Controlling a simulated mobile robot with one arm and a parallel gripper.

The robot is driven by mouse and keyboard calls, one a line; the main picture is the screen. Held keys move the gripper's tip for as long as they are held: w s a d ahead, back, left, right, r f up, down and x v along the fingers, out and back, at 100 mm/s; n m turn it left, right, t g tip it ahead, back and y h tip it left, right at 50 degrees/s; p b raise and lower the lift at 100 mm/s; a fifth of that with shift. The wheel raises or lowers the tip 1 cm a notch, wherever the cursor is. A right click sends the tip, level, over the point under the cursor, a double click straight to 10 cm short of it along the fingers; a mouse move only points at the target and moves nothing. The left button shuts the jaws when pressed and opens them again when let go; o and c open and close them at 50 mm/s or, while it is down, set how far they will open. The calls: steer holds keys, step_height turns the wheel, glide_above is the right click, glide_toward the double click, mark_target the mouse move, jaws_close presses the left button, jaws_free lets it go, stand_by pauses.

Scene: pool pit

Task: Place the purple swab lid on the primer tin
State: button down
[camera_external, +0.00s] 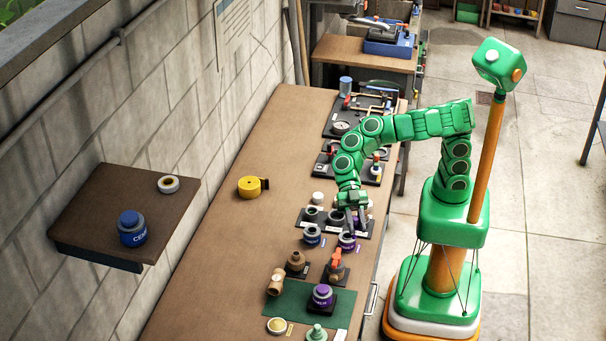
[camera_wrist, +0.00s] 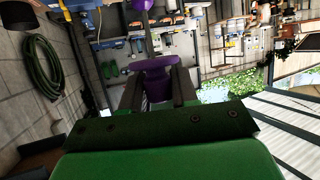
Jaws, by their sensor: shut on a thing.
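My gripper (camera_external: 354,216) is low over the long bench in the external view. In the wrist view its two dark fingers (camera_wrist: 158,88) are shut on a purple lid-like piece (camera_wrist: 155,72), which I take for the swab lid. In the external view only a little purple shows at the fingers. A small tin with a purple band (camera_external: 347,241), likely the primer tin, stands just below my gripper near the bench's right edge. Whether the lid touches it I cannot tell.
A blue-banded tin (camera_external: 312,235) stands just left. A yellow tape (camera_external: 249,187) lies near the wall, and the bench's middle left is clear.

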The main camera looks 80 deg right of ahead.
steer(key=w+a+f, duration=0.7)
steer(key=a+f, duration=0.2)
steer(key=a, duration=0.2)
steer(key=shift+a+f, duration=0.25)
steer(key=shift+a, duration=0.05)
stand_by(0.4)
steer(key=shift+f, duration=0.1)
steer(key=shift+a+f, duration=0.1)
steer(key=shift+f, duration=1.55)
steer(key=shift+f, duration=0.1)
steer(key=c, duration=0.9)
jaws_free()
steer(key=shift+o, duration=0.2)
